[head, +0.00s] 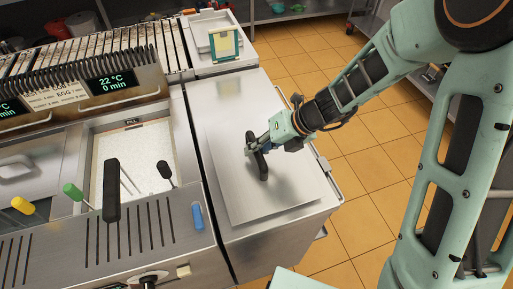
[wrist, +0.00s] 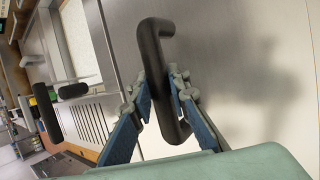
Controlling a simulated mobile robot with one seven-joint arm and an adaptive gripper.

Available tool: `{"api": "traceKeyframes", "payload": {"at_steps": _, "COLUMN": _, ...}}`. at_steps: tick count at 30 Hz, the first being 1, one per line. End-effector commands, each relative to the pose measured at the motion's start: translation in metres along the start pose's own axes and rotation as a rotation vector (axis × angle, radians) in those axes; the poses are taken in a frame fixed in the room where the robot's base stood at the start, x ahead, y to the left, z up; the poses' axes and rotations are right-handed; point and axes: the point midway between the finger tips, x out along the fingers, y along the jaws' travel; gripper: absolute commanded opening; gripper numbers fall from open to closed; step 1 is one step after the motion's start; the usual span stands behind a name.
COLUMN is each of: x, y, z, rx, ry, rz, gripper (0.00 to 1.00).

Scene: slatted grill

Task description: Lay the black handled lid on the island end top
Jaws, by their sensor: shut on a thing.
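The lid is a flat metal plate (head: 282,195) with a black bar handle (head: 262,165). It is level over the island end top (head: 223,239), whose bare metal shows around it; I cannot tell whether a small gap remains beneath. My gripper (head: 250,149) is shut on the black handle, reaching in from the right. In the wrist view the handle (wrist: 151,50) runs between the two blue-padded fingers (wrist: 158,98), with the lid's plate (wrist: 215,40) behind it. The fingers cover the handle's middle.
Left of the top is a fryer well (head: 135,150) with several coloured handles, one long and black (head: 112,190). A blue handle (head: 198,218) lies near the top's left edge. Tiled floor (head: 350,150) is open to the right.

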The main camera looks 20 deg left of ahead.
Motion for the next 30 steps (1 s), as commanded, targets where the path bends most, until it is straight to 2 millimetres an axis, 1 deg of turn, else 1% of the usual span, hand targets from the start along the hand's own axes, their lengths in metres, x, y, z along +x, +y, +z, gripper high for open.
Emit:
{"api": "traceKeyframes", "payload": {"at_steps": 5, "x": 0.000, "y": 0.000, "z": 0.001, "rx": -0.001, "ry": -0.002, "rz": 0.001, "gripper": 0.00}}
{"api": "traceKeyframes", "payload": {"at_steps": 21, "x": 0.010, "y": -0.006, "z": -0.003, "rx": -0.001, "ry": -0.002, "rz": 0.002, "gripper": 0.00}}
{"api": "traceKeyframes", "payload": {"at_steps": 22, "x": 0.009, "y": -0.006, "z": -0.003, "rx": -0.001, "ry": -0.002, "rz": 0.001, "gripper": 0.18}}
{"api": "traceKeyframes", "payload": {"at_steps": 27, "x": 0.009, "y": -0.006, "z": -0.003, "rx": -0.001, "ry": -0.001, "rz": 0.001, "gripper": 0.36}}
{"api": "traceKeyframes", "payload": {"at_steps": 30, "x": 0.009, "y": -0.006, "z": -0.003, "rx": -0.001, "ry": -0.001, "rz": 0.001, "gripper": 0.36}}
